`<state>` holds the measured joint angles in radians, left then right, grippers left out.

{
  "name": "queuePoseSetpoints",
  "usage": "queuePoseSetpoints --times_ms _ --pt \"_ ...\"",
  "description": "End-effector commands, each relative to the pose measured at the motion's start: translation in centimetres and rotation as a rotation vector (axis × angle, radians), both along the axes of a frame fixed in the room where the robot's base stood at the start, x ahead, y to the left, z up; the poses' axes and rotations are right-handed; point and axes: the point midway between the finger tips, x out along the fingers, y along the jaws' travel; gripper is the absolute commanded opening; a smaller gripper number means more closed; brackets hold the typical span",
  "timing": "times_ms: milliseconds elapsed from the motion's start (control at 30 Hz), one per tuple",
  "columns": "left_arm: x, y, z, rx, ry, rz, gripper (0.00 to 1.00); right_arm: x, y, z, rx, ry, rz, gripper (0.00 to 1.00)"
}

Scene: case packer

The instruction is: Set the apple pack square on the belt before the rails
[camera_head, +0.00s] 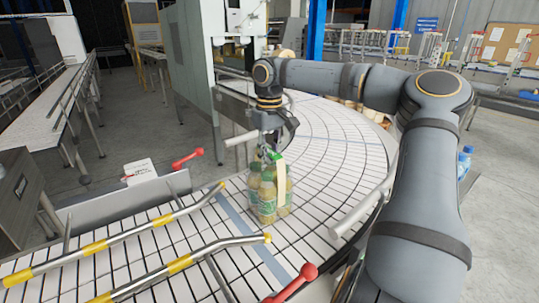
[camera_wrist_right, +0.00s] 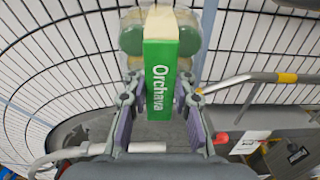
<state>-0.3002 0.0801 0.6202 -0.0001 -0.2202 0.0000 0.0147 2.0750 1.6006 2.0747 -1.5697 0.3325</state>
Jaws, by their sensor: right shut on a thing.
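The apple pack (camera_head: 268,197) is a cluster of pale yellow-green bottles with a green and cream carrier strip on top. It stands about upright over the white belt (camera_head: 320,170), just beyond the open ends of the rails; I cannot tell whether its base touches the belt. My right gripper (camera_head: 272,155) is above the pack, shut on its carrier. In the right wrist view the fingers (camera_wrist_right: 160,92) flank the green strip, which reads "Orchava", with bottle tops (camera_wrist_right: 131,38) beyond. My left gripper is not in view.
Two metal guide rails with yellow bands, a left one (camera_head: 140,231) and a right one (camera_head: 190,262), form a lane at the lower left. Red-knobbed rods (camera_head: 187,158) stick out near the belt edges. A grey machine cabinet (camera_head: 190,70) stands behind. The belt right of the pack is clear.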

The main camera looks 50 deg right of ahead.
Motion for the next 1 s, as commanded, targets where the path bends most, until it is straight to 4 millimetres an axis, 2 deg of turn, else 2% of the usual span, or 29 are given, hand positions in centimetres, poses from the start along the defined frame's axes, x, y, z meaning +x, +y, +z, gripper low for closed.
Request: queuePoseSetpoints --times_ms 300,333,533,867,1000 --pt "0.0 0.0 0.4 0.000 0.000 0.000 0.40 0.0 0.0 0.1 0.001 -0.003 -0.001 0.00" --pt "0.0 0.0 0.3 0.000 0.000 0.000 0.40 0.0 0.0 -0.1 0.002 -0.001 0.000 0.21" --pt "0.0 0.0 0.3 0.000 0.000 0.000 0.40 0.0 0.0 -0.1 0.001 0.000 0.000 0.47" --pt "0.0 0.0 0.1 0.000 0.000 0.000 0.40 0.0 0.0 0.1 -0.001 -0.001 -0.001 0.47" --pt "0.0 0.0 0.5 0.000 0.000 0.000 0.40 0.0 -0.1 2.4 -0.004 -0.001 -0.003 0.47"
